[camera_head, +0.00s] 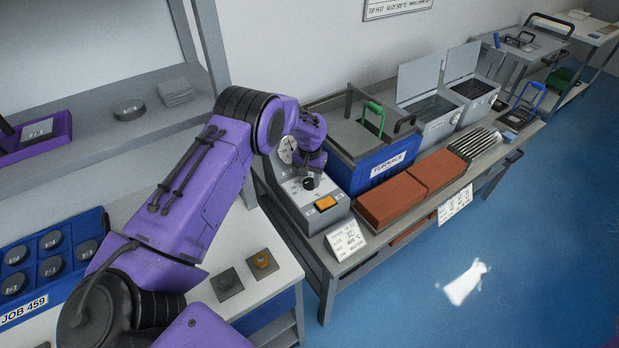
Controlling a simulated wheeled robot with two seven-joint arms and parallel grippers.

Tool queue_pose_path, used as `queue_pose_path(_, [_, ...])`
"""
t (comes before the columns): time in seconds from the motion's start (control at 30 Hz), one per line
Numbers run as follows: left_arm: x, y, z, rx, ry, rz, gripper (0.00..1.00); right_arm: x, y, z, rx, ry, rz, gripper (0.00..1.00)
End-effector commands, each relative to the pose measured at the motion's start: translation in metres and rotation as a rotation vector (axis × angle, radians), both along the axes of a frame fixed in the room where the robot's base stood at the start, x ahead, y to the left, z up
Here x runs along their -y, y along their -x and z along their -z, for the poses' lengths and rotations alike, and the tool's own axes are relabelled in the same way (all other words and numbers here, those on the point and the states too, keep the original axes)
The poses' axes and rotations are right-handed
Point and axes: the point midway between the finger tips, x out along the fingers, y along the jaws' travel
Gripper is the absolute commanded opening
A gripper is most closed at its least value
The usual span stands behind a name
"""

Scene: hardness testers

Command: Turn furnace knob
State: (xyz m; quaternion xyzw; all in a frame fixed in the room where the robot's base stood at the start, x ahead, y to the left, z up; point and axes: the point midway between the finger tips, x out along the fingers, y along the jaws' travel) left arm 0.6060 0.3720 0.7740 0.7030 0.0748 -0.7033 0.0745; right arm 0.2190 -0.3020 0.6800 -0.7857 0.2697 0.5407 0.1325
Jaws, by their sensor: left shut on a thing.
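The furnace (352,178) is a blue and grey box labelled FURNACE, with a green handle on top. Beside it on the left stands a grey control box (318,220) with a dial (287,150), a dark knob and an orange button (325,202). My purple left arm reaches over from the left. My left gripper (309,181) points down at the control box and is shut on the dark knob (308,184), which it partly hides. My right gripper is not in view.
Red-brown bricks (391,200) lie right of the furnace on the bench. Two open-lidded grey bins (437,128) stand behind. A blue tray (50,250) of round samples and a purple tray (38,138) are at the left.

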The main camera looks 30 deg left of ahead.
Motion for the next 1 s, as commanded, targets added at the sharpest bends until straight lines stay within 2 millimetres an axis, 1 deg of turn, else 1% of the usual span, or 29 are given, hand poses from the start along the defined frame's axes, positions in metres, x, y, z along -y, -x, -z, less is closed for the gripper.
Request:
queue_pose_path(0.03, [0.000, 0.000, 0.000, 0.001, 0.001, -0.003, 0.54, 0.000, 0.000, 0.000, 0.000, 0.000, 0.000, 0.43])
queue_pose_path(0.07, [0.000, 0.000, 0.000, 0.001, 0.001, -0.003, 0.63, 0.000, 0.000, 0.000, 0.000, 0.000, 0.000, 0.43])
queue_pose_path(0.1, [0.000, 0.000, 0.000, 0.001, 0.001, -0.002, 0.69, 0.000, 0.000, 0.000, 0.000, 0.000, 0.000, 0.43])
queue_pose_path(0.37, [0.000, 0.000, -0.001, 0.001, 0.001, -0.001, 0.69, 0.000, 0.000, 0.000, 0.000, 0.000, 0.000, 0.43])
queue_pose_path(0.43, [0.000, -0.001, -0.005, 0.002, 0.001, 0.000, 0.69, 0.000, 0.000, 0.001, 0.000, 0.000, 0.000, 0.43])
queue_pose_path(0.47, [0.000, -0.001, -0.009, 0.002, 0.001, 0.000, 0.69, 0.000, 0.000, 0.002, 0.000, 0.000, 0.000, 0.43])
queue_pose_path(0.57, [0.000, -0.001, -0.029, 0.005, 0.000, -0.001, 0.69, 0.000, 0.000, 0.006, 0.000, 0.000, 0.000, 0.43])
queue_pose_path(0.7, [0.000, -0.001, -0.063, 0.005, 0.000, -0.001, 0.69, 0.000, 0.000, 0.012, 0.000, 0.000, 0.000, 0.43])
queue_pose_path(0.8, [0.000, -0.001, -0.084, 0.004, 0.000, -0.001, 0.69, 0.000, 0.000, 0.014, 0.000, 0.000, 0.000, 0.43])
queue_pose_path(0.9, [0.000, 0.000, -0.098, 0.002, 0.001, -0.002, 0.69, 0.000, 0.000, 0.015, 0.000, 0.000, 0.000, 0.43])
queue_pose_path(1.0, [0.000, 0.000, -0.105, 0.001, 0.001, -0.002, 0.69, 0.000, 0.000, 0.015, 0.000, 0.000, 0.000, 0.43])
